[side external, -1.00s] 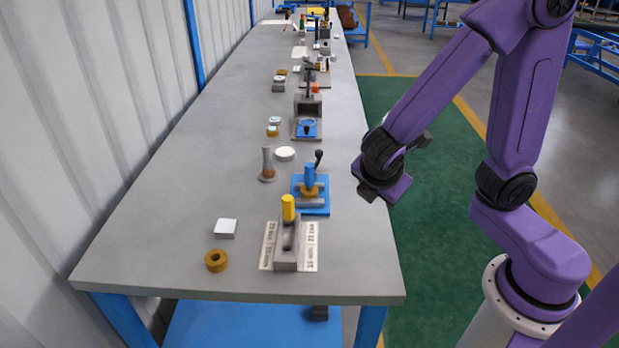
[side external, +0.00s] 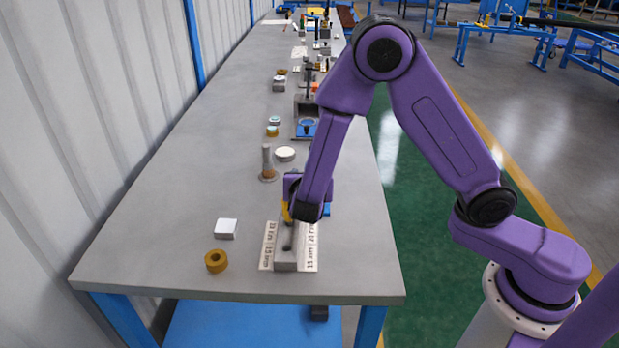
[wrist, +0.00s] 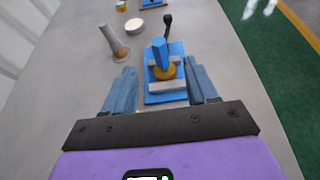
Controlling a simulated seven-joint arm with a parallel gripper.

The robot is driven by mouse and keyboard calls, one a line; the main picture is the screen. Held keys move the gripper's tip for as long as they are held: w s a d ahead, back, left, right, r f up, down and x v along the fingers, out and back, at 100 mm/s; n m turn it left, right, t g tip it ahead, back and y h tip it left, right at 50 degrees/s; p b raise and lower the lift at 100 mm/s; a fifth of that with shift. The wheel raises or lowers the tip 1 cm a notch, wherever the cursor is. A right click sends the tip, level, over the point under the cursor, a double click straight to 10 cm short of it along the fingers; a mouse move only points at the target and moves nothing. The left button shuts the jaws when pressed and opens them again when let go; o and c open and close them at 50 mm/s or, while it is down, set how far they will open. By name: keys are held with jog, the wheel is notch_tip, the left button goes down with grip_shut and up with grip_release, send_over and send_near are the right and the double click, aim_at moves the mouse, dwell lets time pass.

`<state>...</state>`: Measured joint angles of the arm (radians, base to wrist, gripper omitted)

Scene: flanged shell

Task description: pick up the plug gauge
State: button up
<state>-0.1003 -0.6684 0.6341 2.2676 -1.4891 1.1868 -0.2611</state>
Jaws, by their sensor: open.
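A yellow-handled piece (side external: 286,211), which looks like the plug gauge, stands at a grey block (side external: 285,260) in the side external view, partly hidden by my wrist. I do not make it out in the wrist view. My gripper (wrist: 160,88) is open, with its two blue-grey fingers apart. In the wrist view, a blue-handled piece (wrist: 160,52) stands upright in a brass ring (wrist: 165,72) on a blue fixture (wrist: 178,97), in line with the gap between the fingers. The fingertips are hidden in the side external view, so contact cannot be told.
Printed labels (side external: 311,258) flank the grey block. A brass ring (side external: 216,261) and a white-topped block (side external: 226,229) lie to the left. A grey pin (side external: 267,160) and a white disc (side external: 285,154) stand beyond.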

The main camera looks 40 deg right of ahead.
jog(key=x, duration=1.3)
jog(key=shift+w+f, duration=0.1)
jog(key=shift+w, duration=0.15)
grip_shut()
